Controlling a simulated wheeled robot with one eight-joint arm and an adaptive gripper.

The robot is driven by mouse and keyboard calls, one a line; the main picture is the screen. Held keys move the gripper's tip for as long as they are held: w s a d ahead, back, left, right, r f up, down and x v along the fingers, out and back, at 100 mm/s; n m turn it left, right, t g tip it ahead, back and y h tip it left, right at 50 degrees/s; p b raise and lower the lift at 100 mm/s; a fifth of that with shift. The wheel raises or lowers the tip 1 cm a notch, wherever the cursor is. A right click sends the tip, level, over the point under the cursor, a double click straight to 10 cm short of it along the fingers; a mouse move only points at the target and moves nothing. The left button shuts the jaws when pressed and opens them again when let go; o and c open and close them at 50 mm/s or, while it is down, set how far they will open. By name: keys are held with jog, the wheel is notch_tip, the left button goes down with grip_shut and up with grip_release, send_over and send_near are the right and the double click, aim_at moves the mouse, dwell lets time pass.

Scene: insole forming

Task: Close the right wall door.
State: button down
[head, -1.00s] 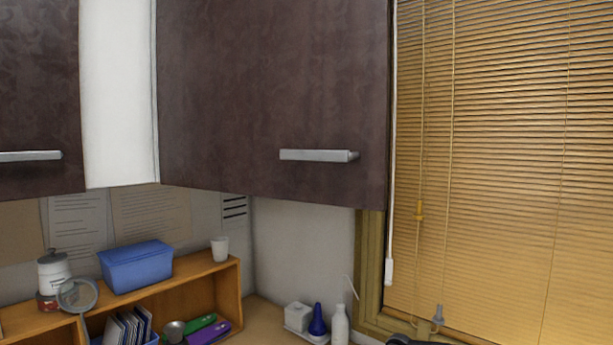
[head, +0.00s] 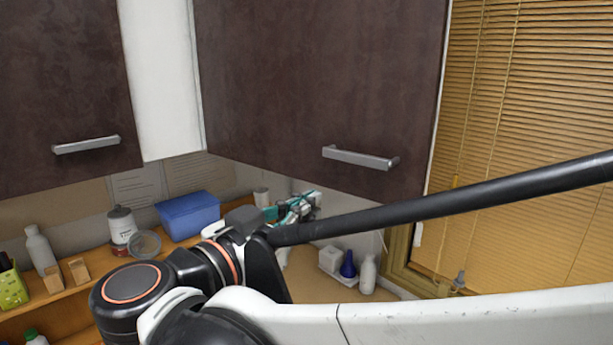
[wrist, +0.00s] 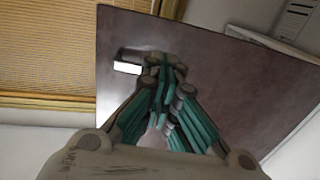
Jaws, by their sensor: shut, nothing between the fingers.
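The right wall door (head: 310,80) is a dark brown cabinet front with a silver bar handle (head: 360,158) near its lower right. I cannot tell whether it stands ajar. My gripper (head: 308,200), with teal fingers, shows just below the door's lower edge, left of and below the handle. In the wrist view the door (wrist: 225,75) fills the middle, with the handle (wrist: 127,66) just left of my fingertips (wrist: 164,66). My gripper is shut and empty. Its fingertips overlap the door in that view; I cannot tell whether they touch it.
A second brown door (head: 60,90) hangs at left, past a white panel (head: 160,80). Below are a wooden shelf with a blue box (head: 188,215), a canister (head: 121,228) and a tray with small bottles (head: 347,265). Window blinds (head: 530,120) are at right.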

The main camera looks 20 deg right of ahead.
aim_at(357, 178)
jog(key=p+x, duration=0.1)
jog(key=x, duration=1.1)
jog(key=shift+w+d+p, duration=0.2)
jog(key=shift+d+p, duration=0.1)
jog(key=shift+p, duration=0.1)
